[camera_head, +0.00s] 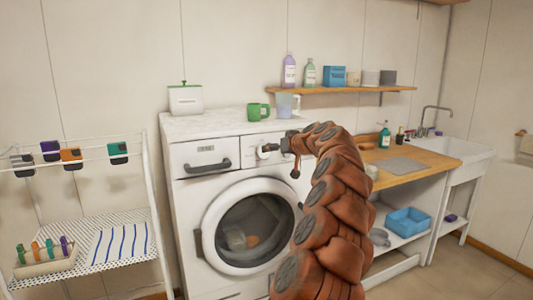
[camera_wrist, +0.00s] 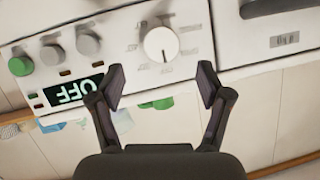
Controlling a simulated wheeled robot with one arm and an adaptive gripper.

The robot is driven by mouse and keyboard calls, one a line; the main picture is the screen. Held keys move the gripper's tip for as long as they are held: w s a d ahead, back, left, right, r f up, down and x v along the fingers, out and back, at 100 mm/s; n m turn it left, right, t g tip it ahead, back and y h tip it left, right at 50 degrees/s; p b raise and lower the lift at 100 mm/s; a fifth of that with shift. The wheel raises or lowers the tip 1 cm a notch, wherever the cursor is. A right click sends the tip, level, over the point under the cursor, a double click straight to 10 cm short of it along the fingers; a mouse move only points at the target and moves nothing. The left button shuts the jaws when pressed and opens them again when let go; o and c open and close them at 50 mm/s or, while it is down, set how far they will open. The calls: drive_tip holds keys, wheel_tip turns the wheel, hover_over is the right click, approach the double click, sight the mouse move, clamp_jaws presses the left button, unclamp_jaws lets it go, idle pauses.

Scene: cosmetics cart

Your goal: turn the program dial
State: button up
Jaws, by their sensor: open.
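The program dial (camera_wrist: 160,44) is a round white knob with a dark pointer line on the washing machine's white control panel (camera_wrist: 190,40). Short marks surround it. In the wrist view the panel appears upside down. My gripper (camera_wrist: 161,85) is open and empty, with its fingers apart on either side of the dial's line and the dial beyond the tips. No contact with the dial shows. A dark display (camera_wrist: 70,92) beside the dial reads OFF. In the head view my arm and gripper are at the panel of the washing machine (camera_head: 190,215) and largely hide the dial.
A green button (camera_wrist: 20,66) and two grey knobs (camera_wrist: 88,42) sit near the dial. The detergent drawer (camera_head: 205,153) has a dark handle. A drying rack (camera_head: 75,222) stands left.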

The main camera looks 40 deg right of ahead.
drive_tip(key=p+x, duration=0.1)
drive_tip(key=x, duration=0.5)
drive_tip(key=shift+w+p, duration=0.25)
drive_tip(key=shift+p, duration=0.05)
drive_tip(key=shift+f, duration=0.15)
drive_tip(key=c, duration=1.2)
drive_tip(key=shift+o, duration=0.2)
